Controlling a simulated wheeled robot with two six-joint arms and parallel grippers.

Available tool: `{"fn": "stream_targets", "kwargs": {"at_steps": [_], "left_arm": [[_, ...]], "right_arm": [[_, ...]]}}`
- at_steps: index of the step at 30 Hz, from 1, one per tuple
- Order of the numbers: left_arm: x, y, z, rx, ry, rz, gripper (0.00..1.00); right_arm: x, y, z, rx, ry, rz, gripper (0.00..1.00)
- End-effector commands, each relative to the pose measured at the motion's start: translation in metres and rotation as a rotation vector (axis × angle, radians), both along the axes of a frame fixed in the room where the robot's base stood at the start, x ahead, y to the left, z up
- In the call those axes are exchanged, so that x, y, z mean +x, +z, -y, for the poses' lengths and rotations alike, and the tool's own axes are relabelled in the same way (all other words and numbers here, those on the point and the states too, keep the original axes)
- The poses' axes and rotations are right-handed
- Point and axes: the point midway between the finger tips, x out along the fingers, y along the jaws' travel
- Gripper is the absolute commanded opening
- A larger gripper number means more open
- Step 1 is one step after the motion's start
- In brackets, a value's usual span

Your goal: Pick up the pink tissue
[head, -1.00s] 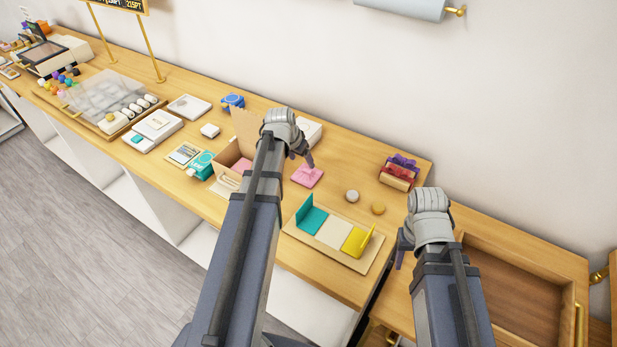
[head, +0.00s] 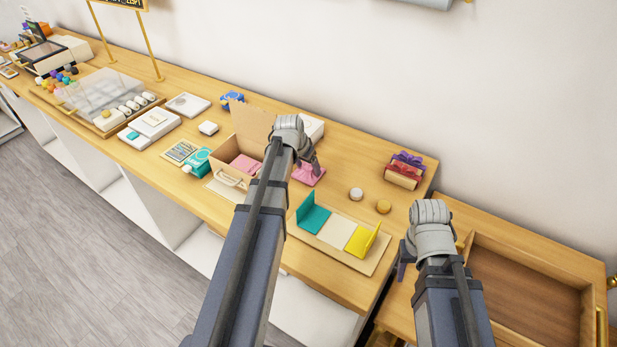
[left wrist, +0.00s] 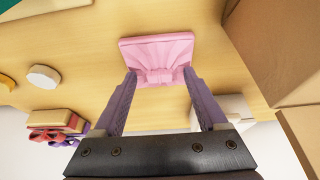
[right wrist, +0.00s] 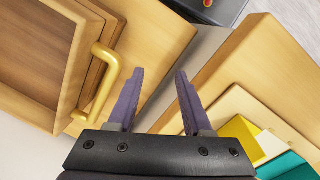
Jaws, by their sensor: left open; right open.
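The pink tissue (head: 309,174) lies on the wooden counter just beyond my left gripper (head: 316,166). In the left wrist view the tissue (left wrist: 158,58) is a flat pink square with a gathered, raised part facing the gripper. My left gripper (left wrist: 160,82) is open, and its purple fingers stand on either side of the gathered part. I cannot tell whether they touch it. More pink tissue (head: 246,163) lies inside an open cardboard box (head: 231,145). My right gripper (head: 403,262) is open and empty, near the open drawer; it also shows in the right wrist view (right wrist: 159,75).
A board (head: 377,262) with teal, cream and yellow pieces lies in front of the tissue. Two small round discs (head: 356,194) and ribboned boxes (head: 403,175) stand to the right. An open wooden drawer (head: 525,285) is at the far right.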

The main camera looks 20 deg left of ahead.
Motion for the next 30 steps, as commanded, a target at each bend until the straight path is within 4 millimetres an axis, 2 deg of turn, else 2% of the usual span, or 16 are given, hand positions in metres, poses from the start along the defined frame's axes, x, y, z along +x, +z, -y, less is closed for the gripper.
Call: {"fn": "stream_targets", "kwargs": {"at_steps": [4, 23, 30], "left_arm": [[-0.0003, 0.0013, 0.0002, 0.000, 0.000, 0.000, 0.73], [-0.0003, 0.0013, 0.0002, 0.000, 0.000, 0.000, 0.02], [-0.0003, 0.0013, 0.0002, 0.000, 0.000, 0.000, 0.00]], "right_arm": [[0.0000, 0.0013, 0.0000, 0.000, 0.000, 0.000, 0.50], [0.0000, 0.0013, 0.0000, 0.000, 0.000, 0.000, 0.50], [0.0000, 0.0013, 0.0000, 0.000, 0.000, 0.000, 0.50]]}}
